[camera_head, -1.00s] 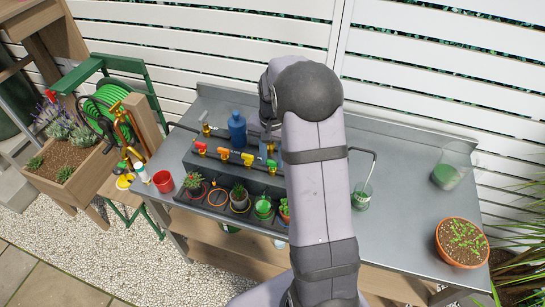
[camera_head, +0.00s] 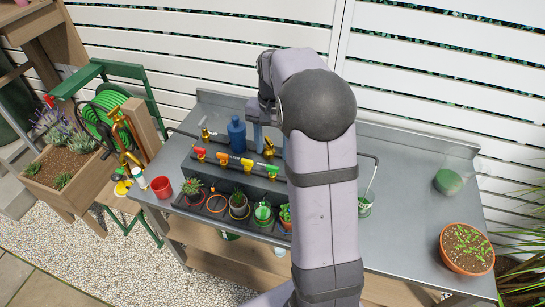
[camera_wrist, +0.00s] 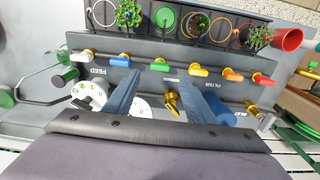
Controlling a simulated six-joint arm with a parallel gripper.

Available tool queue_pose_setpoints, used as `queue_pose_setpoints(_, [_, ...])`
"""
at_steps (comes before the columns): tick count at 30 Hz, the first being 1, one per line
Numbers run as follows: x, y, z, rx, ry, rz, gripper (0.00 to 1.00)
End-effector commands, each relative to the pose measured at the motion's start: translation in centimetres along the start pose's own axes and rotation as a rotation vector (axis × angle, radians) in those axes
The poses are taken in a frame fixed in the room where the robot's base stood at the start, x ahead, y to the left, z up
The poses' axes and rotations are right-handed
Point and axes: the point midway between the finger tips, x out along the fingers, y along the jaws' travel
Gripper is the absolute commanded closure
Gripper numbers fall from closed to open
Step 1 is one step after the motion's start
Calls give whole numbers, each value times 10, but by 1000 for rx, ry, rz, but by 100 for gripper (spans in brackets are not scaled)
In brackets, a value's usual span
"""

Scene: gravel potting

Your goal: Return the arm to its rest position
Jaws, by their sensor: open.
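My arm reaches over the grey metal bench (camera_head: 405,210) in the head view. My gripper (camera_head: 268,142) is over the back of the dark stepped rack (camera_head: 235,172), partly hidden by my arm. In the wrist view my gripper (camera_wrist: 157,85) shows two blue fingers spread apart and empty. A brass fitting (camera_wrist: 171,103) shows in the gap between them, with the rack's row of coloured valve handles (camera_wrist: 160,66) beyond. I cannot tell the height of the fingers above the rack.
A blue bottle (camera_head: 236,133) stands just left of my gripper. Small pots, a red cup (camera_head: 162,186), a clear container (camera_head: 449,181) and a terracotta pot (camera_head: 466,248) stand on the bench. A white slatted fence (camera_head: 430,60) is behind. The bench's right middle is clear.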

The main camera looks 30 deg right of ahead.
Motion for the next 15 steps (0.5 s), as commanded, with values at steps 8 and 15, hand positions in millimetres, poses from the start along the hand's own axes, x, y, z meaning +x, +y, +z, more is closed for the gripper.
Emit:
queue_pose_setpoints(8, [-9, 0, 0, 0, -1, 0, 50])
queue_pose_setpoints(15, [-9, 0, 0, 0, -1, 0, 50])
